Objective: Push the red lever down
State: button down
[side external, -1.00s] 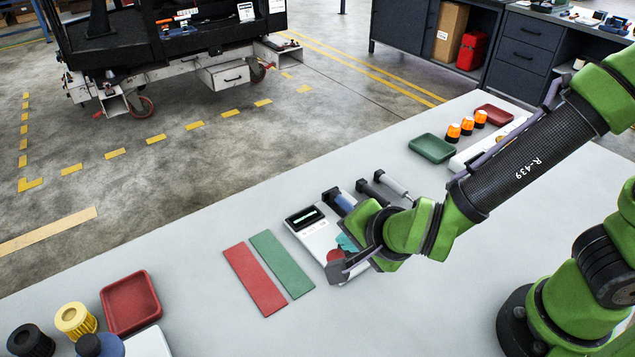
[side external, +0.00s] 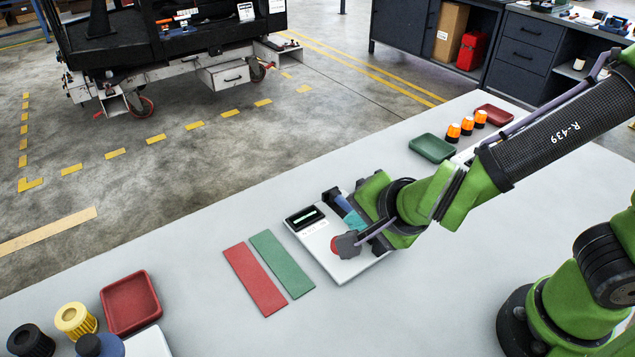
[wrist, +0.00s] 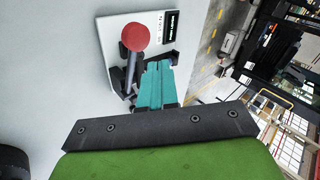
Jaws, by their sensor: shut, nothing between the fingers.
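The red lever's round red knob (wrist: 135,37) is near the top of the wrist view, on a dark stem. In the side view the red knob (side external: 336,245) is partly hidden behind a dark part of my wrist. The lever belongs to a pale flat panel (side external: 318,238) with a small display on the table. My gripper (wrist: 158,64) has teal fingers that are together and empty. Its tips are beside the stem, right of and below the knob in the wrist view. In the side view my gripper (side external: 353,219) is low over the panel; contact cannot be told.
A red strip (side external: 255,280) and a green strip (side external: 282,264) lie left of the panel. A green tray (side external: 432,148) and orange beacons (side external: 467,125) stand farther back. A red tray (side external: 131,302) is at front left.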

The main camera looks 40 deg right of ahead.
jog(key=shift+d+r, duration=0.3)
jog(key=shift+r, duration=0.5)
jog(key=shift+d+r, duration=0.3)
jog(key=shift+r, duration=0.45)
jog(key=shift+d+r, duration=0.3)
jog(key=shift+r, duration=0.5)
jog(key=a+r+n+y, duration=0.6)
jog(key=r+n+y, duration=0.2)
jog(key=n+y, duration=0.1)
jog(key=s+d+f+n+h, duration=0.1)
jog(key=s+d+h, duration=0.2)
jog(key=d, duration=0.7)
jog(key=s+d+f+n+g+h, duration=0.1)
jog(key=s+d+h, duration=0.2)
jog(key=d, duration=0.7)
jog(key=shift+f, duration=0.35)
